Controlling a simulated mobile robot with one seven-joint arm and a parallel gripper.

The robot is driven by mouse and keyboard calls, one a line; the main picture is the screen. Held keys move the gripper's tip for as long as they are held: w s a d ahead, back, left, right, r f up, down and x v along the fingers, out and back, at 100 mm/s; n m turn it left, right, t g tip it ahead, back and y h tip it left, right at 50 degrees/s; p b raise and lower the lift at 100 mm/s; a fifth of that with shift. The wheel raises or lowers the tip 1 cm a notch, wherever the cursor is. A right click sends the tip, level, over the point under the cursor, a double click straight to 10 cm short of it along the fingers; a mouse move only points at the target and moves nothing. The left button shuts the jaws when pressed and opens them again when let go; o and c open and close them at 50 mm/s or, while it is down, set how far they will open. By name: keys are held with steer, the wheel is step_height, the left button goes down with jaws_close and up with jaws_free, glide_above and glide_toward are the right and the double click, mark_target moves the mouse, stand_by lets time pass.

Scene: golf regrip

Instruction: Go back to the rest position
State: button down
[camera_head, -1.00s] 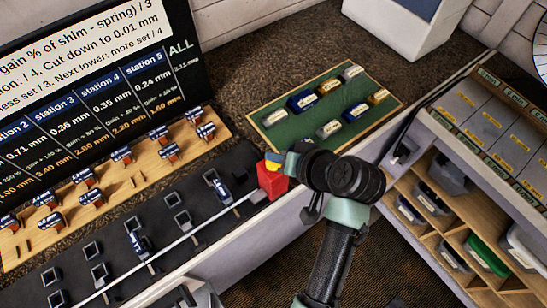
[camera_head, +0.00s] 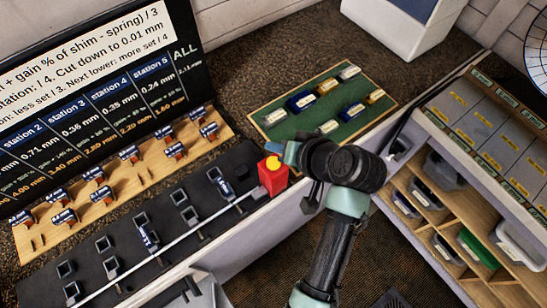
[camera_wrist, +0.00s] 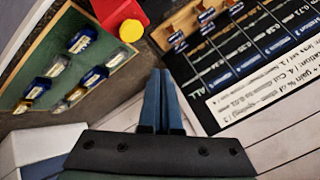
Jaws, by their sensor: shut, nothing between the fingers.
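My gripper (camera_wrist: 161,85) points forward in the wrist view, its two blue fingers close together and empty. In the head view my gripper (camera_head: 285,152) is largely hidden behind my dark wrist, near a red block with a yellow round top (camera_head: 272,176). The red block also shows in the wrist view (camera_wrist: 112,12), up and to the left of the fingertips, apart from them. The golf shaft (camera_head: 190,232) lies along the black bench fixtures, with its far end near the red block.
A green tray (camera_head: 290,128) with several small labelled blocks lies behind my wrist. A wooden rack (camera_head: 120,190) holds several dark pieces below a black sign (camera_head: 90,90). A shelf unit with bins (camera_head: 465,205) stands at the right. Open carpet shows near the sign.

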stand_by(0.5)
steer(key=w+d+r+t+h+b, duration=0.1)
steer(key=w+r+t+h+b, duration=0.25)
steer(key=r, duration=0.85)
steer(key=w+r+t+h+b, duration=0.1)
steer(key=w+r+t+b, duration=0.35)
steer(key=r, duration=0.85)
steer(key=s+r+t+h+b, duration=0.1)
steer(key=s+r+t, duration=0.5)
steer(key=r, duration=0.5)
steer(key=s+a+r+t, duration=0.1)
steer(key=s+r+t, duration=0.5)
steer(key=r, duration=0.5)
steer(key=shift+s+a+r+n+t+h+b, duration=0.3)
steer(key=shift+s+r+h+b, duration=0.1)
steer(key=shift+s, duration=0.7)
steer(key=shift+f, duration=0.1)
